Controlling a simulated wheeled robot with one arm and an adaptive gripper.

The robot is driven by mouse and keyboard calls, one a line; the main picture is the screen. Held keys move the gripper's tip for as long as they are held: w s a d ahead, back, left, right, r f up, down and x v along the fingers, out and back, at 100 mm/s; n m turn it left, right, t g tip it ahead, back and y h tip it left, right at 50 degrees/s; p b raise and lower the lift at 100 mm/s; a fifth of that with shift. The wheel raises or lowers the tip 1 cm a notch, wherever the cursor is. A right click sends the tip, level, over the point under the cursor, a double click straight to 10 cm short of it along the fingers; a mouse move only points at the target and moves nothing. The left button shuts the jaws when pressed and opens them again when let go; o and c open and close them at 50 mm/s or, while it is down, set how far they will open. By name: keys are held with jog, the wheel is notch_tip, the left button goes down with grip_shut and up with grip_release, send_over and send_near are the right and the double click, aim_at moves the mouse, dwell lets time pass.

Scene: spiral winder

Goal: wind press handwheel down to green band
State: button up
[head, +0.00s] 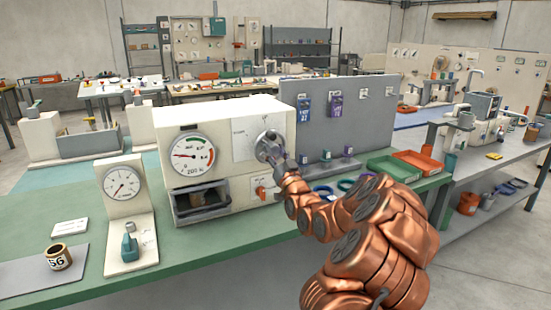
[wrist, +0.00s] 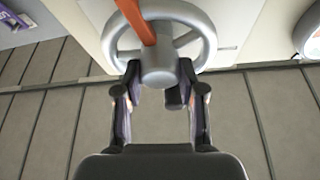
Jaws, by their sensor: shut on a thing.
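The press (head: 222,120) is a cream box on the green bench. Its round dial (head: 192,160) has a green band near the top and a red one at the right; the red needle points left, off the green. The grey handwheel (head: 267,146) is on the press front at the right. In the wrist view the handwheel (wrist: 208,30) fills the top, with an orange bar (wrist: 138,20) crossing it. My gripper (wrist: 159,72) is shut on the handwheel at its central hub, a finger on each side. In the head view my gripper (head: 278,155) partly hides the wheel.
Below the dial is an open recess (head: 203,198) with a dark object inside. A red-orange switch (head: 264,192) sits below the handwheel. A second gauge stand (head: 125,188) is at the left.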

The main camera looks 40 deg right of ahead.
jog(key=shift+m+g+h+b, duration=0.5)
jog(key=shift+m+h+b, duration=0.25)
jog(key=shift+m, duration=0.85)
jog(key=o, duration=1.1)
jog(key=shift+o, duration=0.2)
jog(key=shift+s, duration=0.1)
jog(key=v, duration=0.7)
jog(key=shift+f, duration=0.15)
jog(key=shift+s+a, duration=0.1)
